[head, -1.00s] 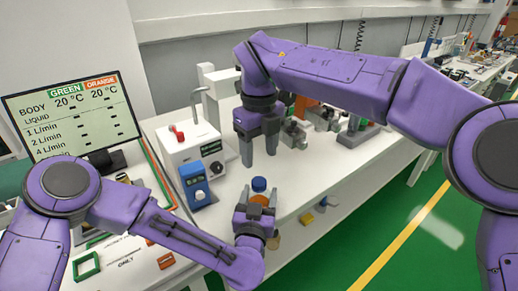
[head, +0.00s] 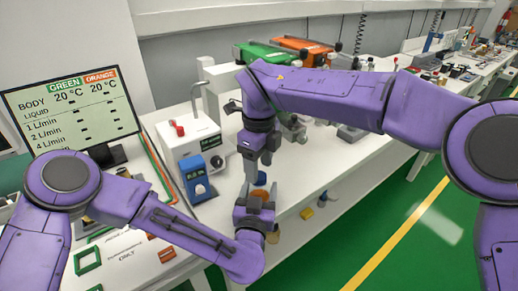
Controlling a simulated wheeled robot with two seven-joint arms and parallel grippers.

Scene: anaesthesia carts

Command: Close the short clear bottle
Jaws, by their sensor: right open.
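The short clear bottle (head: 259,194) shows orange between the fingers of my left gripper (head: 255,208), which point up around it near the table's front edge. Its lower part is hidden by that gripper. A blue cap (head: 260,179) shows at the top of the bottle; how it is seated cannot be told. My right gripper (head: 258,172) points down from above, open, with its fingers on either side of the blue cap, which they partly hide.
A blue device (head: 194,180) and a white unit with a red knob (head: 190,145) stand left of the grippers. A display screen (head: 72,112) is at the left. Green and orange equipment (head: 275,52) stands behind my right arm. Table surface (head: 310,165) to the right is bare.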

